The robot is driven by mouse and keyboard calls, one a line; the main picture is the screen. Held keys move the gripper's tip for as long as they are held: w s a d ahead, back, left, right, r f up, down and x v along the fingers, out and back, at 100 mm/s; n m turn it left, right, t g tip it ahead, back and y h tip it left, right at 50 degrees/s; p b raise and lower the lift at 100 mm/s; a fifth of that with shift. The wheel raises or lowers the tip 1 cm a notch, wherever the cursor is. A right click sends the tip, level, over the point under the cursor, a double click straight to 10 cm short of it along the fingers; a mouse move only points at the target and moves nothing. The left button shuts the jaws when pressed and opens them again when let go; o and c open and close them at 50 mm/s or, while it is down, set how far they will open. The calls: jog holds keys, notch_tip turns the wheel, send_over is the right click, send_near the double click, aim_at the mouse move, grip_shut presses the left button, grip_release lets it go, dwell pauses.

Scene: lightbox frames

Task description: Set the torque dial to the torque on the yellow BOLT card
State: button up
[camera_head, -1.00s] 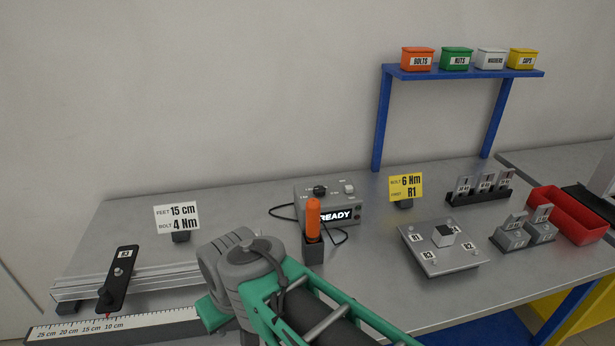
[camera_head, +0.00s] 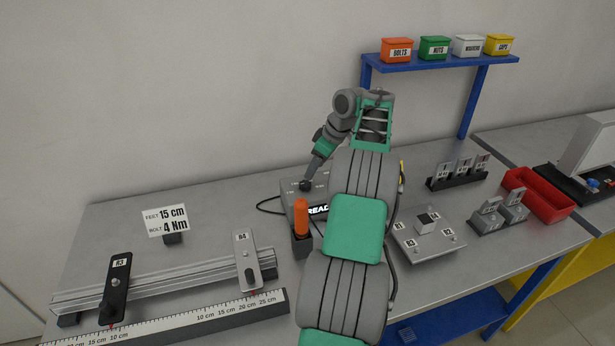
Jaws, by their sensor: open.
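The grey torque box (camera_head: 289,198) stands on the bench, its display partly covered by my arm and showing "REA". Its black dial (camera_head: 305,186) is on the top left, directly under the tip of my gripper (camera_head: 309,178). The gripper points down at the dial, open; whether its fingers touch the dial is too small to tell. The dial's setting cannot be read. The yellow BOLT card (camera_head: 402,171) is almost wholly hidden behind my arm; only a sliver shows. In the earlier view it read 6 Nm, R1.
An orange-handled tool (camera_head: 301,220) stands in a dark holder just in front of the box. A rail (camera_head: 180,283) lies left, a plate (camera_head: 428,245) with a block right, and a red bin (camera_head: 540,195) further right.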

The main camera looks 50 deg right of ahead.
aim_at(305, 183)
jog(key=x, duration=0.7)
jog(key=shift+w+a+f, duration=0.15)
jog(key=shift+f, duration=0.05)
jog(key=shift+c, duration=0.6)
grip_shut()
